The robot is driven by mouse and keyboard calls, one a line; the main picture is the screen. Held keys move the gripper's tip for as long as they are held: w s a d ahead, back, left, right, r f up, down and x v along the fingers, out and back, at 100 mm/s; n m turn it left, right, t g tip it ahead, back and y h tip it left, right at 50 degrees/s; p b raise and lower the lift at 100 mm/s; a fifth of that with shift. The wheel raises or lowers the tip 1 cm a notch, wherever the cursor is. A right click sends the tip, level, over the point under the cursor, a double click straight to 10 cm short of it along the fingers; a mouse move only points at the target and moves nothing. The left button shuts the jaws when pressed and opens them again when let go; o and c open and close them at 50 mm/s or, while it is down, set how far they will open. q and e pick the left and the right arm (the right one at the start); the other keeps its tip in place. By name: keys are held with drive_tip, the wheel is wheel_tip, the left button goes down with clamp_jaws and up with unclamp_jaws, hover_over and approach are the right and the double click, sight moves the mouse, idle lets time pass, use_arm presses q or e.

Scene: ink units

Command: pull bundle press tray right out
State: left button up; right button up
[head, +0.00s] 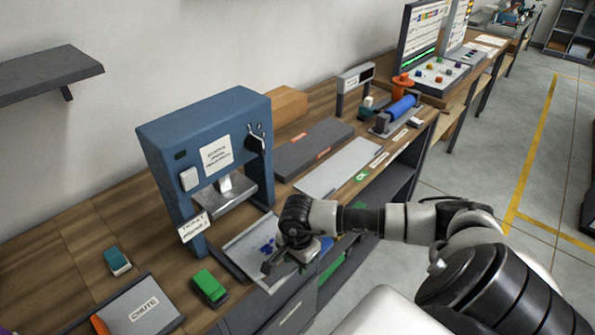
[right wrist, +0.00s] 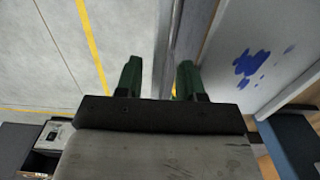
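The bundle press (head: 165,135) is a blue frame with a grey metal plate under its head, standing on the wooden bench. Its flat grey tray (head: 240,247) with blue ink stains lies at its foot and reaches to the bench's front edge. The stained tray (right wrist: 287,55) also shows at the right of the right wrist view. My right gripper (head: 283,262) is at the tray's front edge, partly covering it. In the right wrist view its green fingertips (right wrist: 159,80) are apart, with a narrow grey edge between them; I cannot tell whether they touch it. My left gripper is out of view.
A green block (head: 209,286), a teal block (head: 117,261) and a chute plate (head: 140,308) lie left of the tray. A dark plate (head: 313,147) and a pale sheet (head: 338,166) lie to the right. The floor (head: 480,130) in front is open.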

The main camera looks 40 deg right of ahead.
drive_tip(key=shift+r, duration=0.1)
drive_tip(key=shift+r, duration=0.35)
wheel_tip(320, 180, up, 10)
drive_tip(key=b, duration=0.2)
idle(0.3)
